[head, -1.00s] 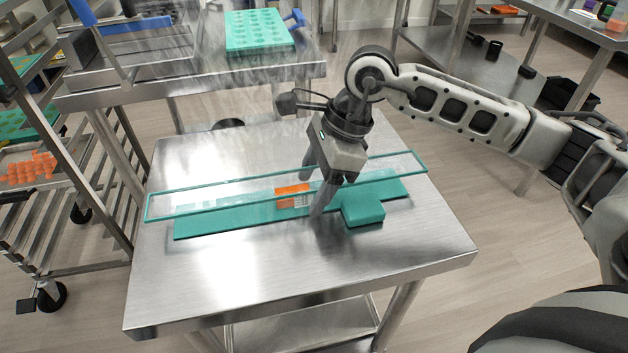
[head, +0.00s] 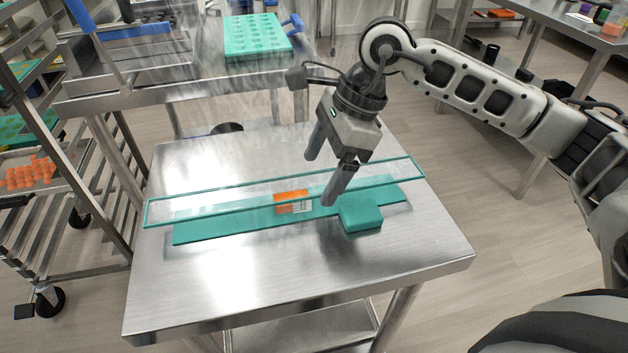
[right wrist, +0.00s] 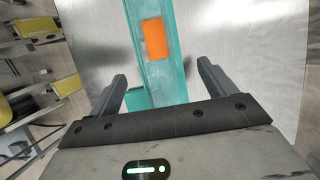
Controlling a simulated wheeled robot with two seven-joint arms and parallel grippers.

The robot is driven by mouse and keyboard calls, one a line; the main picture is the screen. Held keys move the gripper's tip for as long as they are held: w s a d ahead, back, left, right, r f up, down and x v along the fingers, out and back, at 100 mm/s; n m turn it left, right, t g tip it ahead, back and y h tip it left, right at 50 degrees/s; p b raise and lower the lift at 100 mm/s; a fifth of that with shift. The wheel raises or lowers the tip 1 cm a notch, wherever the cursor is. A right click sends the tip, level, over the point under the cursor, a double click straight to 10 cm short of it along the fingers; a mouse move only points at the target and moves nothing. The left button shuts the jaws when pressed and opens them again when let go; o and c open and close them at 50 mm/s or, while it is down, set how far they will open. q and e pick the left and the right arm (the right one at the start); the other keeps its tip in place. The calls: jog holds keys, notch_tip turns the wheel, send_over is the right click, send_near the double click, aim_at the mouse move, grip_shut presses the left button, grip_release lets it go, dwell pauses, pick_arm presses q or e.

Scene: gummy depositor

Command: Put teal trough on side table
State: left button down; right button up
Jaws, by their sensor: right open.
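The teal trough (head: 240,222) is long, with clear walls and a teal rim, and lies on the steel side table (head: 250,285). It has an orange and white label (head: 292,201) near its middle and a teal block (head: 361,212) at its near right side. In the right wrist view the trough (right wrist: 172,75) runs away between my fingers, with the orange label (right wrist: 155,39) ahead. My right gripper (head: 325,172) is open and empty above the trough, right of the label; its fingers also show in the right wrist view (right wrist: 162,82). My left gripper is not in view.
A teal mould tray (head: 257,35) sits on the steel machine behind the table. A rack (head: 60,225) with a tray of orange pieces (head: 28,172) stands at the left. The table's front part is bare.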

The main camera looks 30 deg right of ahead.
jog(key=v, duration=0.7)
jog(key=shift+r, duration=0.25)
jog(key=shift+d, duration=0.1)
